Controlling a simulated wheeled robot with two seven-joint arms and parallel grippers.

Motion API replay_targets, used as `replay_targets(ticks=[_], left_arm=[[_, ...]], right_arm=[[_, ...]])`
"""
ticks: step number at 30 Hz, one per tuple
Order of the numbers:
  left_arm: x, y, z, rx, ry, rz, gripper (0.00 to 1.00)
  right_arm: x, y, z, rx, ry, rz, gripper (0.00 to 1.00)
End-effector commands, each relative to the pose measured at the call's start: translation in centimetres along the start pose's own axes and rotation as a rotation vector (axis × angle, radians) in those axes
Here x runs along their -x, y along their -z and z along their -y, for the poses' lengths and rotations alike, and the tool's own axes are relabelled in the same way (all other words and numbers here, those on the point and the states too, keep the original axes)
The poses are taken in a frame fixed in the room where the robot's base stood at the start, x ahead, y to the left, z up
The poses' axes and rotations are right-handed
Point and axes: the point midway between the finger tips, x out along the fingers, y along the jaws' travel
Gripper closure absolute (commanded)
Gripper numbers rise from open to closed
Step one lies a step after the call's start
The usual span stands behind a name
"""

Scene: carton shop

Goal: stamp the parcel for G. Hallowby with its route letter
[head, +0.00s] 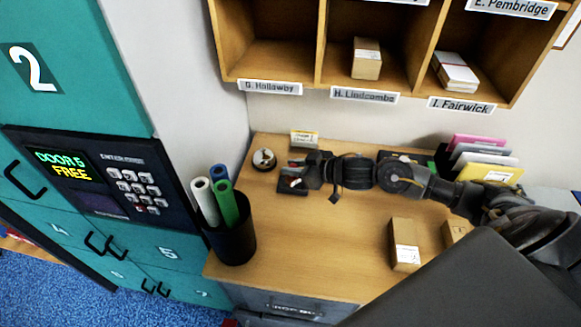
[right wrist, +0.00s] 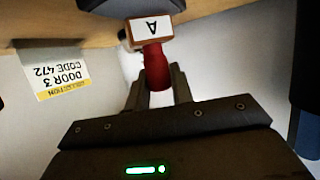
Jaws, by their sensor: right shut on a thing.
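My right gripper (head: 299,178) is over the back left of the desk, its arm reaching in from the right. In the right wrist view the gripper (right wrist: 158,88) is shut on the red handle (right wrist: 154,68) of a stamp. The stamp's wooden block (right wrist: 136,42) carries a white label with an upside-down letter A. A dark flat item (head: 292,188), perhaps an ink pad, lies by the gripper. A brown parcel (head: 405,244) with a white label stands at the desk's front; its writing is too small to read. Another (head: 455,232) is partly hidden by my arm. My left gripper is out of view.
Pigeonholes hang above; the one labelled G. Hallowby (head: 270,87) is empty. A black cup (head: 232,240) of rolled tubes stands at the desk's left edge. A bell (head: 263,159) and small card (head: 304,139) stand behind. Coloured envelopes (head: 485,165) stand at right. The desk's middle is clear.

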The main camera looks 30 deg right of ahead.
Motion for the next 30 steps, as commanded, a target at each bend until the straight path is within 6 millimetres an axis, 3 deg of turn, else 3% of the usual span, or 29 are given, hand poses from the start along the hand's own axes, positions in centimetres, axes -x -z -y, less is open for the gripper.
replay_targets(ticks=[30], left_arm=[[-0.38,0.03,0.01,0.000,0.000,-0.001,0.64]], right_arm=[[-0.29,-0.79,0.03,-0.001,0.001,0.002,0.92]])
